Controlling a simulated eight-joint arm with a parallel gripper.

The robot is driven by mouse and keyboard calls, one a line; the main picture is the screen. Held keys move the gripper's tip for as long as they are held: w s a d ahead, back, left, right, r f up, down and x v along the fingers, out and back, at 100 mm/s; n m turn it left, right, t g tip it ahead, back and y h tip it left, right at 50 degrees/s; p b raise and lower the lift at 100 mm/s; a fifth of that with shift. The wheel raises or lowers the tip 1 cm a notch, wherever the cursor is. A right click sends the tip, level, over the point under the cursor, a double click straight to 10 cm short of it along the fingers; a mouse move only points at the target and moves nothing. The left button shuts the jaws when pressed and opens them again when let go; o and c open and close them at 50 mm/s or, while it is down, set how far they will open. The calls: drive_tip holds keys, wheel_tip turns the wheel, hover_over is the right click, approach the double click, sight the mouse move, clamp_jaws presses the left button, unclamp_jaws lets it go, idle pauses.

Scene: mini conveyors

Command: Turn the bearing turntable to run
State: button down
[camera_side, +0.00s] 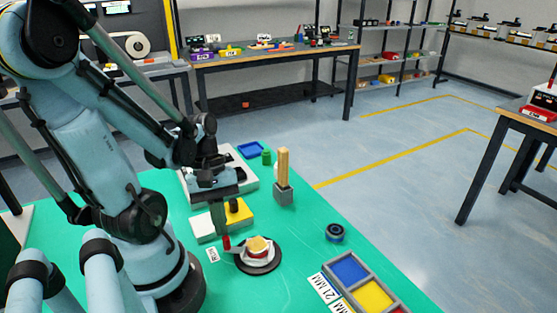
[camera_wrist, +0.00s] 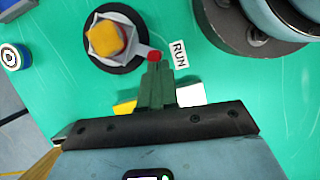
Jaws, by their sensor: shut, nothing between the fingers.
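The bearing turntable (camera_side: 262,269) lies on the green table, a black disc with a pale plate and a yellow-orange block on top. In the wrist view the turntable (camera_wrist: 98,60) is at upper left. Its arm ends in a red tip (camera_wrist: 155,56), which also shows in the side view (camera_side: 227,242). A white RUN label (camera_wrist: 179,53) lies just right of the red tip; the label is also in the side view (camera_side: 213,255). My gripper (camera_wrist: 157,70) is shut and empty, its fingertips right at the red tip. Whether they touch it, I cannot tell.
A yellow and white block (camera_side: 238,213) stands behind my fingers. A grey holder with a wooden post (camera_side: 283,180) is farther back. A dark blue ring (camera_side: 334,232) and a tray with coloured compartments (camera_side: 330,262) are to the right. Green table between turntable and ring is clear.

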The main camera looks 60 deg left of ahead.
drive_tip(key=shift+r, duration=0.1)
idle(0.4)
drive_tip(key=shift+w+a+r+m, duration=0.5)
drive_tip(key=shift+w+a+r, duration=0.7)
drive_tip(key=shift+a+r, duration=2.85)
drive_tip(key=x, duration=0.9)
drive_tip(key=shift+s+d, duration=0.4)
drive_tip(key=shift+d, duration=0.75)
drive_tip(key=shift+s+d, duration=0.2)
drive_tip(key=shift+d, duration=0.75)
drive_tip(key=shift+s+d+n, duration=0.4)
drive_tip(key=shift+d+n, duration=0.2)
drive_tip(key=shift+d, duration=0.1)
